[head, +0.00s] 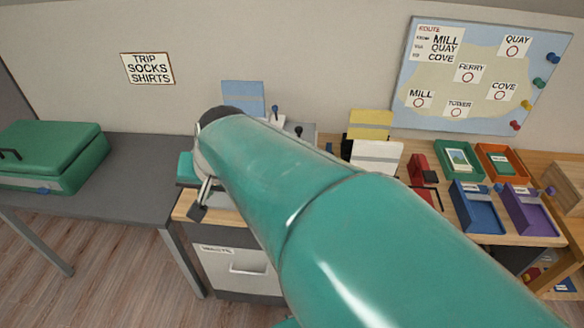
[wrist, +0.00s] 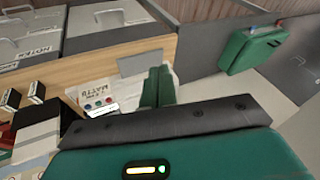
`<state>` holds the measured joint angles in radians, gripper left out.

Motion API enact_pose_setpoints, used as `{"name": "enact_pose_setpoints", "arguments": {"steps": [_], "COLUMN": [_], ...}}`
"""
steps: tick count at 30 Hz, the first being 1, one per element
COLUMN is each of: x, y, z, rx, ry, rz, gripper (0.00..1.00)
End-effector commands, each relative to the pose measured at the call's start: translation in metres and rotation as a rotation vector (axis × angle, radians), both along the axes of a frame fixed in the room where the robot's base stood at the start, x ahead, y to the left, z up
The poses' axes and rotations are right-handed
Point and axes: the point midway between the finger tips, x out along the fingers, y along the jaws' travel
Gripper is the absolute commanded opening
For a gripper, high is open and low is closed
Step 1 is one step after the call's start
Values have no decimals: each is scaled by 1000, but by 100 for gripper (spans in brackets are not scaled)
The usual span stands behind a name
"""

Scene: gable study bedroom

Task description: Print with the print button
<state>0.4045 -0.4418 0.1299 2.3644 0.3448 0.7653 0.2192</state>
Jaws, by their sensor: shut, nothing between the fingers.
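I cannot tell which one is the print button. My gripper (wrist: 157,84) has its two green fingers together, empty, just to the right of the panel and overlapping a pale surface behind them. I cannot tell whether the fingertips touch anything. In the head view my arm hides most of the device; a grey part with dark knobs (head: 300,131) shows beyond it, beside a light blue sheet (head: 243,96).
A green case (head: 52,156) lies on the dark table at left. Yellow and white card holders (head: 376,157), a red stamp-like item (head: 419,168) and coloured trays (head: 478,207) stand right of my arm. A drawer (head: 238,268) is below the desk top. A map board (head: 482,74) hangs behind.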

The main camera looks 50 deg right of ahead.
Motion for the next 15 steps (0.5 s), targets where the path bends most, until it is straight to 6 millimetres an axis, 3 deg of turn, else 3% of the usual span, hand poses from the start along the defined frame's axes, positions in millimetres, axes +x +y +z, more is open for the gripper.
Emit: {"name": "enact_pose_setpoints", "arguments": {"steps": [3, 9, 15], "x": [32, 71, 80], "y": [-43, -131, -238], "z": [-13, -36, -66], "rx": [158, 435, 727], "ry": [-11, -69, -163], "rz": [-260, -697, -1141], "gripper": [0, 0, 0]}}
